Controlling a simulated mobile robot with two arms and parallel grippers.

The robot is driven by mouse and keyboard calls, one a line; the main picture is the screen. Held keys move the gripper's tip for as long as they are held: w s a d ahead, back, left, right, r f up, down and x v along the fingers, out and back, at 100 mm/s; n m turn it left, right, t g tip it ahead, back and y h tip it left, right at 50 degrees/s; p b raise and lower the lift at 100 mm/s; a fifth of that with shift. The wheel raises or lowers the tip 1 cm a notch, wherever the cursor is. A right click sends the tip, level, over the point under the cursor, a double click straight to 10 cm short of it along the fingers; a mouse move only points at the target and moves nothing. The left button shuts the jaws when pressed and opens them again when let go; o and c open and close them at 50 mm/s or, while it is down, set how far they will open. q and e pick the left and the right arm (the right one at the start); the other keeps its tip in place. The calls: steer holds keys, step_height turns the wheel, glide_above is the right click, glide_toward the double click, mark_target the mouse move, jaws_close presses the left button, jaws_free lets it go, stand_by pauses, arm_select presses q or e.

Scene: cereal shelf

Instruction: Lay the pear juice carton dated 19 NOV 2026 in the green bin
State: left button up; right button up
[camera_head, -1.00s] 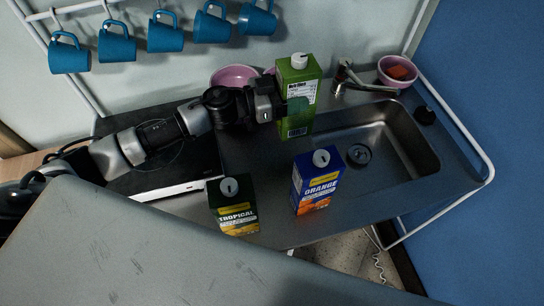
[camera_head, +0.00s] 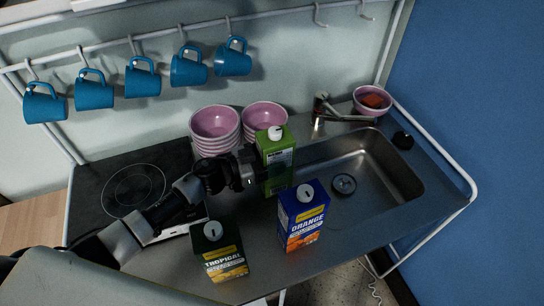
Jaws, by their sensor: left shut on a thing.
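A green carton (camera_head: 281,158) with a white cap stands about upright beside the sink's left end. Its label is too small to read, so I see neither its flavour nor a date. My left gripper (camera_head: 258,170) comes in from the left and is shut on this carton; its fingers are partly hidden. I cannot tell whether the carton's base touches the counter. A blue orange juice carton (camera_head: 302,226) and a dark tropical juice carton (camera_head: 222,262) stand nearer the front edge. No green bin shows. My right gripper is not in view.
Stacked pink bowls (camera_head: 214,124) stand behind the gripper. The sink (camera_head: 375,175) is to the right, with a tap (camera_head: 335,115) and another pink bowl (camera_head: 372,101) behind it. A black hob (camera_head: 125,190) is at left. Blue mugs (camera_head: 143,78) hang above.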

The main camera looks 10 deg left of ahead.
arm_select(q)
steer(key=shift+f, duration=0.15)
steer(key=o, duration=1.2)
